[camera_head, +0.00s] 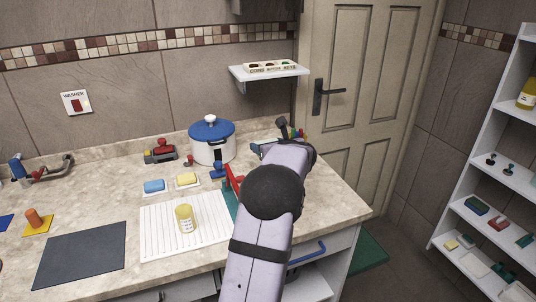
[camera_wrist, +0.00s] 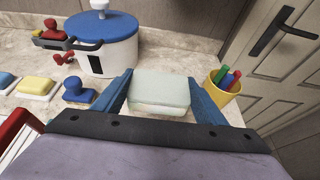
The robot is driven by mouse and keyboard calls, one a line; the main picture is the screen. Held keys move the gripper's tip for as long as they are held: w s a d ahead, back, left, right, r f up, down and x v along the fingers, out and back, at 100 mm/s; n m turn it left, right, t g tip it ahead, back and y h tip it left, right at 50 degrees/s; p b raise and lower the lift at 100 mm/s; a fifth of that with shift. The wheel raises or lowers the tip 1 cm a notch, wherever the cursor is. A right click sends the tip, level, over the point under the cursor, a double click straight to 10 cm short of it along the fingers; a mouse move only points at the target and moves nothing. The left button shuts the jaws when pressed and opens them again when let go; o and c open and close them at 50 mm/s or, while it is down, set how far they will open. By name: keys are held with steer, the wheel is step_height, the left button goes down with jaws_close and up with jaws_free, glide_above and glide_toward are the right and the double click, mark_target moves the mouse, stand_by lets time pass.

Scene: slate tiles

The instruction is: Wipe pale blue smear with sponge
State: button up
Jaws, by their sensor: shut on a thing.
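My gripper (camera_wrist: 160,98) has its two blue fingers on either side of a pale green-white block, which looks like a sponge (camera_wrist: 160,92), and is shut on it. The sponge is close to the counter in the wrist view; I cannot tell whether it touches. In the head view my own arm covers most of the gripper and the sponge. I cannot make out a pale blue smear in either view; the counter under the sponge is hidden.
A white pot with a blue lid (camera_head: 211,140) stands left of my gripper. A yellow cup of markers (camera_wrist: 222,88) is close on the right. A blue sponge (camera_head: 154,186), a yellow sponge (camera_head: 187,179) and a blue-handled stamp (camera_wrist: 78,91) are to the left.

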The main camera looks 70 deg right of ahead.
steer(key=shift+r, duration=0.5)
steer(key=shift+s+d, duration=0.15)
steer(key=shift+s, duration=0.2)
steer(key=s+r+m+g+h+b, duration=0.2)
steer(key=s+m, duration=0.1)
steer(key=s, duration=1.2)
steer(key=w+a+f+n+t+y, duration=0.2)
steer(key=a+f+n, duration=0.15)
steer(key=a, duration=0.35)
steer(key=shift+m, duration=0.25)
step_height(320, 180, down, 8)
steer(key=b, duration=0.7)
steer(key=shift+w+d+f, duration=0.15)
steer(key=shift+f, duration=0.1)
steer(key=shift+w+a+f+b, duration=0.15)
steer(key=shift+w+a+b, duration=0.75)
steer(key=shift+w+a, duration=0.5)
steer(key=shift+a, duration=0.05)
steer(key=s+d+p, duration=0.2)
steer(key=s+d, duration=0.1)
step_height(320, 180, up, 8)
steer(key=p, duration=0.6)
steer(key=shift+r, duration=0.2)
